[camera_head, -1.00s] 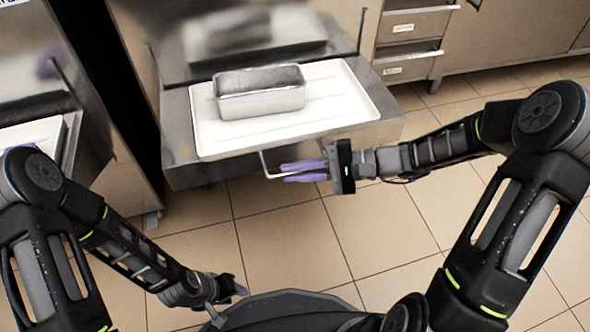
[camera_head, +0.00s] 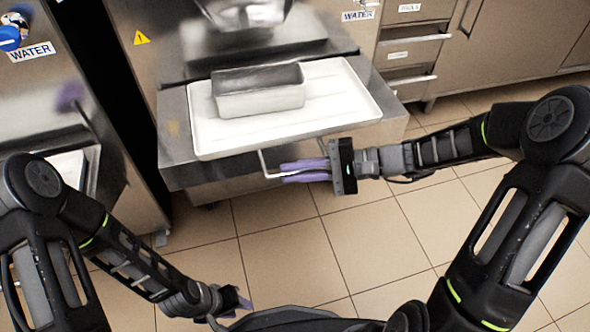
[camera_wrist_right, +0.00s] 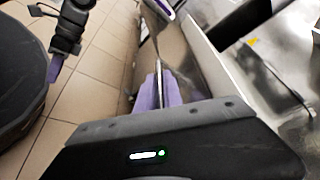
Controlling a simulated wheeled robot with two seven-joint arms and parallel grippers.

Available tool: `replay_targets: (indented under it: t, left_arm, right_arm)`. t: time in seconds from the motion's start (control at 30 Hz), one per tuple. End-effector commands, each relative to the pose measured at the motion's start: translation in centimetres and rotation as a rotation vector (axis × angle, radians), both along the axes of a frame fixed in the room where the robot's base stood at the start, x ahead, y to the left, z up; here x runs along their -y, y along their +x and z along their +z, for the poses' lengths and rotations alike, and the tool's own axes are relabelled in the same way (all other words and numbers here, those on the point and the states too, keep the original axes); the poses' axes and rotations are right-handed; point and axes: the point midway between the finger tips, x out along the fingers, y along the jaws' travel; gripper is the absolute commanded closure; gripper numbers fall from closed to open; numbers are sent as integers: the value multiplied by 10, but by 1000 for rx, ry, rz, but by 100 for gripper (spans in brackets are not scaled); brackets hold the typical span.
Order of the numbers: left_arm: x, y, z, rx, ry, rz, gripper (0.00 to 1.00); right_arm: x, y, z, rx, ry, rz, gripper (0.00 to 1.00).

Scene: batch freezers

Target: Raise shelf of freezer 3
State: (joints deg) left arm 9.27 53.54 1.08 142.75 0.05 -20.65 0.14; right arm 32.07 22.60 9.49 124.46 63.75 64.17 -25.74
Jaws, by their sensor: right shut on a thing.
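The steel shelf (camera_head: 174,127) juts out from the front of a freezer (camera_head: 140,65) in the head view; no freezer number is readable. A white tray (camera_head: 340,100) lies on it, with a rectangular metal pan (camera_head: 258,100) on the tray. A bent wire handle (camera_head: 262,160) sticks out at the shelf's front edge. My right gripper (camera_head: 288,172) is shut on this handle with its purple fingers. In the right wrist view the fingers (camera_wrist_right: 157,92) are pressed together around a thin bar. My left gripper (camera_head: 244,303) hangs low, away from the shelf, its jaw gap unclear.
A second freezer with a WATER label (camera_head: 32,52) and a blue knob (camera_head: 10,38) stands at the left. Drawers (camera_head: 412,50) and cabinets stand at the right. The tiled floor (camera_head: 290,230) before the shelf is clear.

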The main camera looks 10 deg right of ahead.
Motion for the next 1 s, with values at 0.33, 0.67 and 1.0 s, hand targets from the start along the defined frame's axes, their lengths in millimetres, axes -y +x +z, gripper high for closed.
replay_targets:
  t: [0.33, 0.67, 1.0]
  left_arm:
    - [0, 0, 1, 1, 0, 0, 64]
    - [0, 0, 3, 0, 0, 0, 64]
    - [3, -3, 15, -5, -5, -8, 64]
  right_arm:
    - [0, 2, 5, 8, 6, 0, 67]
    - [8, 0, 6, 7, 4, -1, 67]
    - [57, -13, 18, 6, 3, -4, 67]
